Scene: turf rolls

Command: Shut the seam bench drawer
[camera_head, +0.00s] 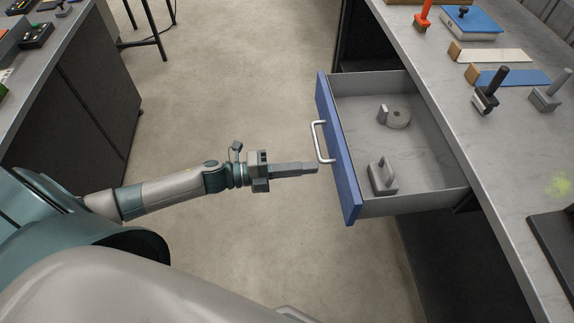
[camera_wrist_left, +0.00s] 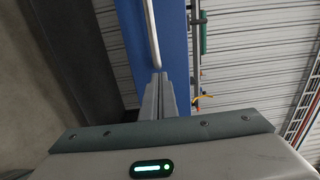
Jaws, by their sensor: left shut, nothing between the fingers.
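The seam bench drawer (camera_head: 338,150) stands pulled out from the bench on the right, with a blue front and a pale bar handle (camera_head: 318,142). In the left wrist view the shut fingers (camera_wrist_left: 160,95) point at the blue front (camera_wrist_left: 174,40) beside the handle (camera_wrist_left: 152,30). I cannot tell whether they touch. My right gripper is not in view.
The bench top (camera_head: 440,75) holds a blue box (camera_head: 472,22), a black-handled tool (camera_head: 488,90) and other tools. Another bench (camera_head: 75,90) stands at the left. The floor (camera_head: 225,90) between the benches is clear around my left arm.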

